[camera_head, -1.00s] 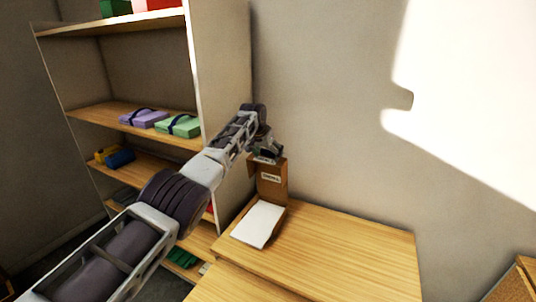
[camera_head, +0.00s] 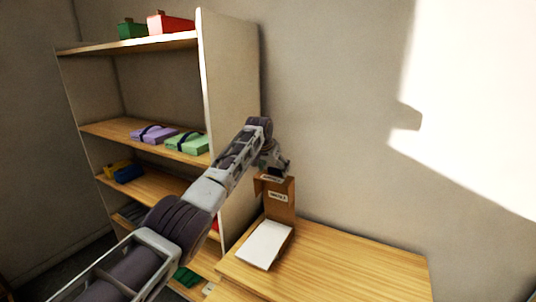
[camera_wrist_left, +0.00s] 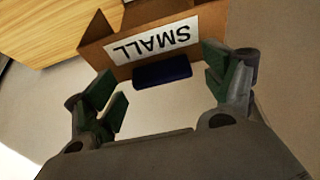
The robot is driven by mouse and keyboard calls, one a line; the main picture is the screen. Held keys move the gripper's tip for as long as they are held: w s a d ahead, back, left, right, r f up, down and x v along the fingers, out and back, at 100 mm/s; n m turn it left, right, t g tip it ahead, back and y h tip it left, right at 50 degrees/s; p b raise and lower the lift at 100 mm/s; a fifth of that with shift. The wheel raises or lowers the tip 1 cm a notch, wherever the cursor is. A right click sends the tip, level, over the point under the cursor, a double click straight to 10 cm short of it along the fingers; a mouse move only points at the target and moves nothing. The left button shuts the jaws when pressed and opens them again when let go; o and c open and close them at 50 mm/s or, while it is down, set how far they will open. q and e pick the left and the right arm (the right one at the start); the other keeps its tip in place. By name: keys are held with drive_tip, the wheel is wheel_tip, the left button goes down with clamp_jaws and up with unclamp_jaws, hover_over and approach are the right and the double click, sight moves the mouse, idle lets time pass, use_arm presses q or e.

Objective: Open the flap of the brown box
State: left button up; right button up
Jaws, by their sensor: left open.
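In the left wrist view the flap's end (camera_wrist_left: 185,37) carries a label reading "SMALL", upside down. My left gripper (camera_head: 274,168) is just above the top of the flap. In the wrist view its green-padded fingers (camera_wrist_left: 165,80) are spread wide, with the flap's edge beyond them. A dark blue piece (camera_wrist_left: 162,73) shows between them at that edge. My right gripper is out of view.
The wall is close behind the flap. The wooden table (camera_head: 345,268) is clear to the right of the box.

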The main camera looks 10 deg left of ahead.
use_arm(q)
drive_tip(key=v, duration=1)
idle(0.4)
drive_tip(key=shift+f, duration=0.15)
drive_tip(key=shift+s+f, duration=0.1)
drive_tip(key=shift+s, duration=0.05)
